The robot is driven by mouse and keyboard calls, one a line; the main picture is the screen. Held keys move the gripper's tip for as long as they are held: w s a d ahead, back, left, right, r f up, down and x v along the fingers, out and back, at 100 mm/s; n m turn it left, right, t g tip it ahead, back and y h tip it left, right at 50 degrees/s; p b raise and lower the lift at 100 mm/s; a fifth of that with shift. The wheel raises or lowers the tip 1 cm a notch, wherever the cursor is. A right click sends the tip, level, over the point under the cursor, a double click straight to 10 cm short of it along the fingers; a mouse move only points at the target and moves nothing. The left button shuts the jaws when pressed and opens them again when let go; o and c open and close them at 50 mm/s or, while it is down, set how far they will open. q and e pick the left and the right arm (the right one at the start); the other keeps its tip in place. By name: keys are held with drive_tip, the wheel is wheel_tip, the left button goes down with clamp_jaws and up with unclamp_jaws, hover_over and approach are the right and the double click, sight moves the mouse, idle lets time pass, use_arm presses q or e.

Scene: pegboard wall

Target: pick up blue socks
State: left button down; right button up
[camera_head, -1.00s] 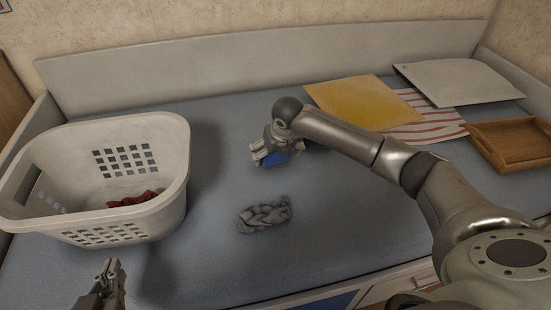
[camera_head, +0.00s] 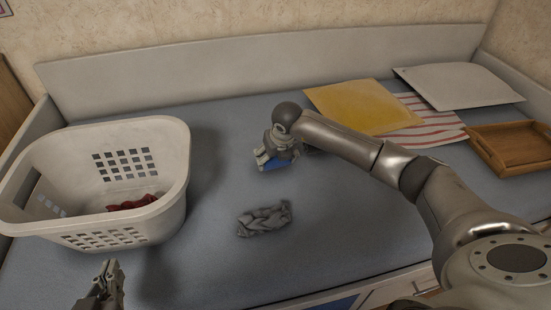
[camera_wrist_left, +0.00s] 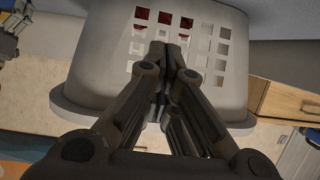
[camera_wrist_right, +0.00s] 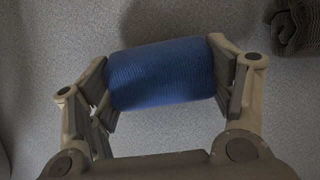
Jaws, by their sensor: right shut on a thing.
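The blue socks (camera_head: 274,164), a rolled bundle, are on the grey-blue bed near its middle, partly hidden by my right gripper (camera_head: 268,155). In the right wrist view the blue socks (camera_wrist_right: 160,75) lie between the two fingers of my right gripper, which is shut on them from both sides. Whether they still touch the bed I cannot tell. My left gripper (camera_head: 110,272) is at the lower left, in front of the basket; its fingers are together and empty in the left wrist view (camera_wrist_left: 168,50).
A white laundry basket (camera_head: 160,215) with something red (camera_head: 132,203) inside stands at the left. Grey socks (camera_head: 264,219) lie in front of the blue ones. A yellow cloth (camera_head: 355,105), a striped cloth (camera_head: 425,122), a white pillow (camera_head: 460,83) and a wooden tray (camera_head: 512,146) are at the right.

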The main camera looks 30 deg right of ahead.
drive_tip(key=shift+r, duration=0.15)
drive_tip(key=shift+r, duration=0.15)
wheel_tip(320, 180, up, 3)
drive_tip(key=shift+s+a+r+p, duration=0.1)
drive_tip(key=shift+a+p, duration=0.05)
drive_tip(key=shift+p, duration=0.5)
use_arm(q)
drive_tip(key=s+a+f+g+y+p, duration=0.1)
drive_tip(key=s+a+f+g, duration=0.1)
drive_tip(key=s+f+g, duration=0.2)
drive_tip(key=s+a+f+g+y+p, duration=0.1)
drive_tip(key=s+f+g, duration=0.4)
drive_tip(key=s, duration=0.6)
drive_tip(key=shift+a+n+g+y+p, duration=0.3)
drive_tip(key=shift+a+g+p, duration=0.15)
drive_tip(key=shift+a, duration=0.75)
use_arm(e)
drive_tip(key=s+a+r, duration=0.9)
drive_tip(key=shift+s+a, duration=0.35)
drive_tip(key=shift+r, duration=0.15)
